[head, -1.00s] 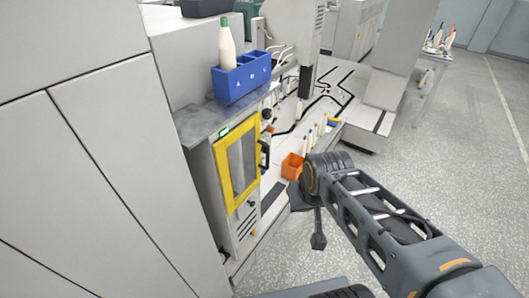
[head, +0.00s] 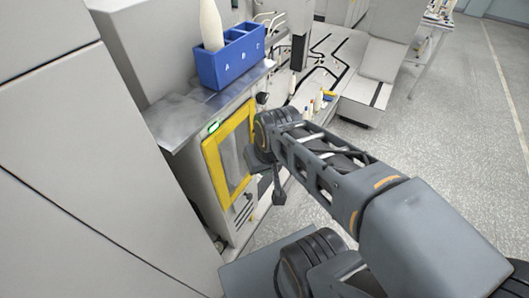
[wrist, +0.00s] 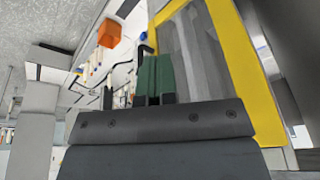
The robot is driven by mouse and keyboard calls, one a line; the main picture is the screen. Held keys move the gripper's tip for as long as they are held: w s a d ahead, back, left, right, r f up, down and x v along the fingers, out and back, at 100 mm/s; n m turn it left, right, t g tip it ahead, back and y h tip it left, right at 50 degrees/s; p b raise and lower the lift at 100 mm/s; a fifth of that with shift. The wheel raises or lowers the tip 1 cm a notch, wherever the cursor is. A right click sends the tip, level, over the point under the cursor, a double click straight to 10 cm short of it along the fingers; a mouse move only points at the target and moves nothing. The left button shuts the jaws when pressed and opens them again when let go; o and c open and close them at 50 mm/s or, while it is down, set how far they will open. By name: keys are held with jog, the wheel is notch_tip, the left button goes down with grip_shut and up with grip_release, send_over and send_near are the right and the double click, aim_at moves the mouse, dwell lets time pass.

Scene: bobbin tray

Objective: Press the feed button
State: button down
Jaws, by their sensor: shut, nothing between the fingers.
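I cannot make out the feed button in either view. A grey cabinet (head: 203,188) has a yellow-framed door (head: 211,166) with a grey pane and a small green-lit display (head: 214,127) above it. In the head view my arm's end is in front of the right side of this door, and the wrist hides the fingertips. In the wrist view my gripper (wrist: 156,62) has its green fingers together and empty. The yellow door frame (wrist: 243,75) fills the right side of that view, close beside the fingers. I cannot tell whether they touch anything.
A blue tray (head: 231,68) lettered A, B, C holds a white bobbin (head: 210,25) on the metal cabinet top. An orange box (wrist: 109,33) shows in the wrist view. A grey wall of panels (head: 70,150) stands at left. Speckled floor (head: 440,145) at right is open.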

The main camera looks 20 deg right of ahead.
jog(key=w+d+f+m+y+b, duration=0.1)
jog(key=w+f+m+y+b, duration=0.1)
jog(key=f+m+y+b, duration=0.4)
jog(key=w+d+f+m+y+b, duration=0.1)
jog(key=w+f+m+y+b, duration=0.15)
jog(key=f+m+b, duration=0.75)
jog(key=w+d+f+m+t+b, duration=0.2)
jog(key=d+m+t, duration=0.3)
jog(key=d, duration=0.3)
jog(key=w+d+f+m+t+y+b, duration=0.1)
jog(key=d+f+m+t+b, duration=0.3)
jog(key=d+m, duration=0.4)
jog(key=w+t+b, duration=0.1)
jog(key=t, duration=0.1)
jog(key=shift+w+f+t, duration=0.15)
jog(key=shift+w+t, duration=0.15)
jog(key=shift+w, duration=0.05)
jog(key=shift+w+a, duration=0.1)
jog(key=b+x, duration=0.3)
jog(key=x, duration=1)
jog(key=shift+w+a, duration=0.3)
